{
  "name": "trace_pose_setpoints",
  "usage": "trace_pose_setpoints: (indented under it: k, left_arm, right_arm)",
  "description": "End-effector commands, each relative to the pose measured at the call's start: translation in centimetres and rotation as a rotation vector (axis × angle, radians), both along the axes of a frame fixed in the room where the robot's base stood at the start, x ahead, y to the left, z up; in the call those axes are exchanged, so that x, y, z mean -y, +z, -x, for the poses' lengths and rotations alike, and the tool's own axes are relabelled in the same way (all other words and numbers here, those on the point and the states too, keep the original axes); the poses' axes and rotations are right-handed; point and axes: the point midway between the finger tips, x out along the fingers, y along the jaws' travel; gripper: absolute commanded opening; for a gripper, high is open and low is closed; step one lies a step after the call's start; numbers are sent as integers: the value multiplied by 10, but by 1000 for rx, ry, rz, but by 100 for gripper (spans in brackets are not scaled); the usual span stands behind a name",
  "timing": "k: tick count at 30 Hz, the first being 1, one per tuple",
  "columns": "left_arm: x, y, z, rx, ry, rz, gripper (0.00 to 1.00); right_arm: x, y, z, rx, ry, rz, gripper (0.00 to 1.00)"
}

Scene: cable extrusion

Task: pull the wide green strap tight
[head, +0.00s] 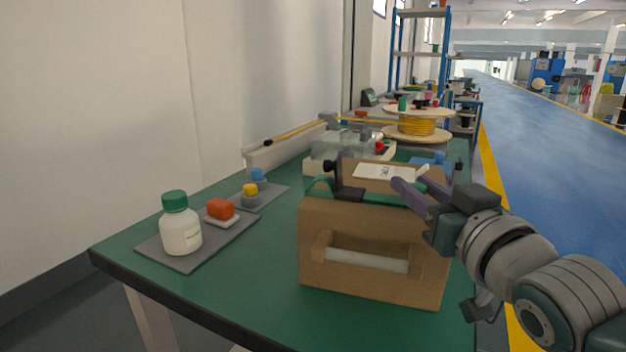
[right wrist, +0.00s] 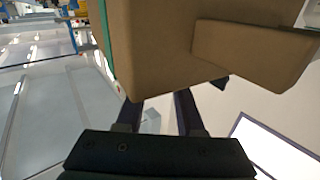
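The wide green strap (head: 376,196) runs across the top of a brown block-like holder (head: 318,262) on the green bench and curves up at its left end. A thin green edge (right wrist: 104,32) shows along the brown body in the right wrist view. My right gripper (head: 412,180) reaches in from the right over the holder's top right part, close to the strap. Its two fingers stand apart in both views. Nothing shows clearly between them; the brown body hides their tips in the right wrist view. I cannot tell whether they touch the strap. My left gripper is not in view.
A white label card (head: 385,172) and a black clamp-like part (head: 331,167) sit at the holder's top. A white bottle (head: 181,230) and a red block (head: 220,209) stand on a grey mat at left. A yellow cable spool (head: 416,126) stands behind. The front left bench is clear.

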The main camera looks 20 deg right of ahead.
Motion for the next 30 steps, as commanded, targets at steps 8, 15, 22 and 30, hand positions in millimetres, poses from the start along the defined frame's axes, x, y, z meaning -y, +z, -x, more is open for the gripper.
trace_pose_setpoints:
  k: [8,15,22,30]
  left_arm:
    - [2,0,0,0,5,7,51]
    - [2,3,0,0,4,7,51]
    - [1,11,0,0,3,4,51]
    - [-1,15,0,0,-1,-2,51]
  right_arm:
    - [0,1,0,1,0,0,56]
    - [-2,0,7,-1,1,-1,56]
    - [-10,1,47,-3,0,-2,56]
    - [-18,0,88,-1,0,-1,56]
